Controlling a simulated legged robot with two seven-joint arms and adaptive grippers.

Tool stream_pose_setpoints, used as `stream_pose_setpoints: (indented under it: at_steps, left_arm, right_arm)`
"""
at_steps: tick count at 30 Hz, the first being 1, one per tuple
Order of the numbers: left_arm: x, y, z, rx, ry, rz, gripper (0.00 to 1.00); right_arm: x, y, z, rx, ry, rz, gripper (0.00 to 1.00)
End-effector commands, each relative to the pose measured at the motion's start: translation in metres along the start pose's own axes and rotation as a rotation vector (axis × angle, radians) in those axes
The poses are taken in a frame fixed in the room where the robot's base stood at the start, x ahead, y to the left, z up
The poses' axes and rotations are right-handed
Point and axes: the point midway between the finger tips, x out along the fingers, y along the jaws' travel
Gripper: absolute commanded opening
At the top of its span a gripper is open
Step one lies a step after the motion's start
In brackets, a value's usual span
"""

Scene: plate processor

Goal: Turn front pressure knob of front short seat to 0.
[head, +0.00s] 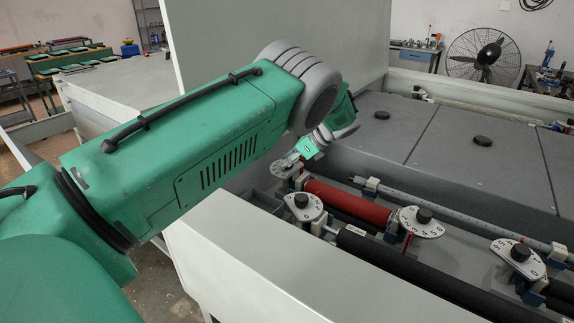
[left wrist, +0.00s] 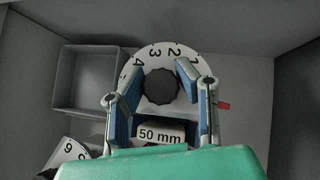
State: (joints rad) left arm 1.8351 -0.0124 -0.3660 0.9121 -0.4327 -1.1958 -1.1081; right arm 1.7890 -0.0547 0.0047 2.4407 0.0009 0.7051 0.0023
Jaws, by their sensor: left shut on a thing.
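In the left wrist view a black ribbed knob (left wrist: 161,88) sits on a white dial plate (left wrist: 172,52). The numbers 1, 2, 3 and 4 show on its far rim. My left gripper (left wrist: 159,80) is shut on this knob, with one blue-and-grey finger on each side. A "50 mm" label (left wrist: 160,134) shows between the fingers. The dial's pointer and any 0 mark cannot be made out. In the head view my left gripper (head: 292,160) is small at the machine's left end and mostly hides this knob. My right gripper is in neither view.
Another white dial (head: 302,208) stands close in front, with more dials beside the red roller (head: 346,202) and at the right (head: 517,260). A grey box-like recess (left wrist: 82,78) lies left of the knob. The pale machine wall (head: 240,245) rises in front.

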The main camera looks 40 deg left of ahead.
Motion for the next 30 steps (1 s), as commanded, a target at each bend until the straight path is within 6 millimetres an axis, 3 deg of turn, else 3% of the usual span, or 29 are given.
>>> stream_pose_setpoints:
  at_steps: [14,15,16,30]
  left_arm:
    - [0.0004,0.0011,-0.0063,-0.006,0.011,0.008,0.00]
    - [0.0004,0.0011,-0.0063,-0.006,0.011,0.008,0.41]
    - [0.0003,0.0011,-0.0061,-0.006,0.010,0.008,0.49]
    - [-0.0004,0.0013,-0.0011,-0.009,0.004,0.006,0.49]
  right_arm:
    - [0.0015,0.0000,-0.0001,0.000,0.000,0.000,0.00]
    - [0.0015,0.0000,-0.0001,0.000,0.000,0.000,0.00]
    - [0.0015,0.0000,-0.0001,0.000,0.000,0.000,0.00]
    - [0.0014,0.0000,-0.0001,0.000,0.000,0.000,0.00]
